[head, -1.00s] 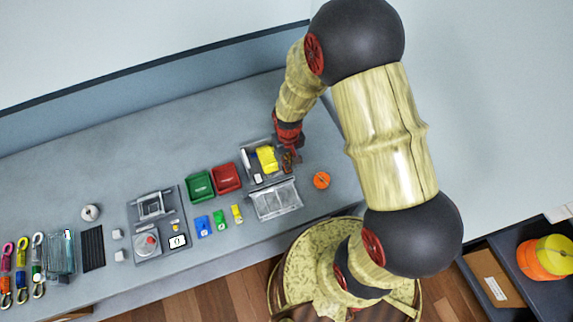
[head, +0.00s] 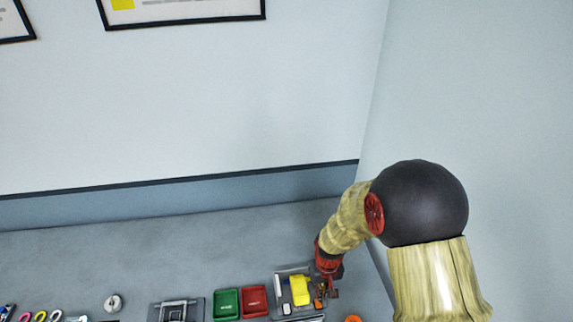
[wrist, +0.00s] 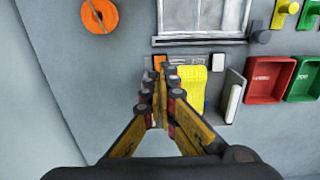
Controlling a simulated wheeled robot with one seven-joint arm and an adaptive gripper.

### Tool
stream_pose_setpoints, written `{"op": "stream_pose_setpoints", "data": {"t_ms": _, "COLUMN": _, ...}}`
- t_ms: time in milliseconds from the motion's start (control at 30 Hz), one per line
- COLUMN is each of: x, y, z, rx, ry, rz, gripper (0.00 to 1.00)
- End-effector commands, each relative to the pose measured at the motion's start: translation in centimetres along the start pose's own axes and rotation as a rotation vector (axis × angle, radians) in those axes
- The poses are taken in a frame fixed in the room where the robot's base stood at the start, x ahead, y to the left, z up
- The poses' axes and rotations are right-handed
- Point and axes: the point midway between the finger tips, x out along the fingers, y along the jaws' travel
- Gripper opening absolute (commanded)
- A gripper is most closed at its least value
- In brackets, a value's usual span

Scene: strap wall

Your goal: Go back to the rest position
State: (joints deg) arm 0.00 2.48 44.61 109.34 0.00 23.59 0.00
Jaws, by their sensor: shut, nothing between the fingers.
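My gripper (wrist: 160,120) is shut and empty in the wrist view, its fingertips together. It hangs over the grey tray (wrist: 208,52), beside a yellow strap bundle (wrist: 193,88) and just by a small orange piece (wrist: 159,62). In the head view my gripper (head: 331,287) is small and low, at the right edge of the same tray (head: 283,273) with the yellow bundle (head: 299,290). I cannot tell its exact height above the tray.
A red bin (head: 254,301) and a green bin (head: 226,304) stand left of the tray. An orange disc (wrist: 100,16) lies on the bench on the tray's other side. A grey fixture (head: 176,309), a white roll (head: 113,303) and coloured hooks (head: 39,316) are farther left. Walls rise behind and at right.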

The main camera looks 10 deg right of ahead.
Motion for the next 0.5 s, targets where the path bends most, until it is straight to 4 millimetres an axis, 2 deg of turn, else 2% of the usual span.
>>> {"op": "stream_pose_setpoints", "data": {"t_ms": 133, "x": 0.0, "y": 0.0, "z": 0.7, "rx": 0.0, "ry": -0.024, "rz": 0.0, "gripper": 0.0}}
{"op": "stream_pose_setpoints", "data": {"t_ms": 267, "x": 0.1, "y": 0.0, "z": 3.5, "rx": 0.0, "ry": -0.1, "rz": 0.0, "gripper": 0.0}}
{"op": "stream_pose_setpoints", "data": {"t_ms": 333, "x": -1.1, "y": 0.0, "z": 5.2, "rx": 0.0, "ry": -0.141, "rz": 0.0, "gripper": 0.0}}
{"op": "stream_pose_setpoints", "data": {"t_ms": 500, "x": -6.0, "y": 0.0, "z": 6.8, "rx": 0.0, "ry": -0.142, "rz": 0.0, "gripper": 0.0}}
